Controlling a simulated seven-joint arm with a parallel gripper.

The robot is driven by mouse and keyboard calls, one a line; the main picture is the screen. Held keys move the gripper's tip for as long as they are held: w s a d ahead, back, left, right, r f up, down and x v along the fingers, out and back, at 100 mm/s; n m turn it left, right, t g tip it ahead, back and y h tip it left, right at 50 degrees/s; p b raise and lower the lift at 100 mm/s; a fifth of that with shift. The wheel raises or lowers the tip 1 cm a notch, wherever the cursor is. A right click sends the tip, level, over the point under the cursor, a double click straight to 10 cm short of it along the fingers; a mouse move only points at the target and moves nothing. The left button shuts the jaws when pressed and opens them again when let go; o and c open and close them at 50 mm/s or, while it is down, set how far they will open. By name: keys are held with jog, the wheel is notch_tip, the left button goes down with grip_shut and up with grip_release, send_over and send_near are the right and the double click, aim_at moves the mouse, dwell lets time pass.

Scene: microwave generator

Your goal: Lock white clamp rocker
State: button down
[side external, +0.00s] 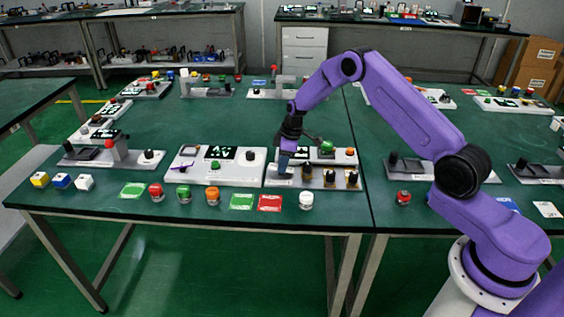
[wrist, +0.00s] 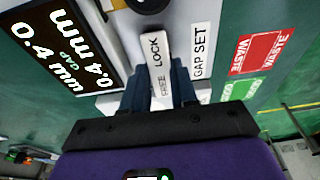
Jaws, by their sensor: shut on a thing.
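The white clamp rocker (wrist: 155,52) shows in the wrist view as a narrow white bar, with LOCK printed at its far end and FREE at its near end. My gripper (wrist: 159,72) has one dark finger on each side of the rocker's FREE end and is shut on it. In the side view my gripper (side external: 284,164) points down at the left part of a grey-white panel (side external: 315,183). The rocker cannot be made out there, and its tilt is hard to tell.
A GAP SET label (wrist: 200,50) lies right of the rocker, and a display (wrist: 62,47) reading 0.4 mm lies left. Black knobs (side external: 329,178) and a green button (side external: 327,147) stand on the panel's right. Red WASTE (side external: 270,203) and green (side external: 242,202) cards lie in front.

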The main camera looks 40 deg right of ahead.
dwell(0.4)
jog(key=c, duration=0.9)
grip_release()
jog(key=v, duration=1.7)
jog(key=shift+s+d+r, duration=0.1)
jog(key=shift+s+r, duration=0.1)
jog(key=shift+s, duration=0.1)
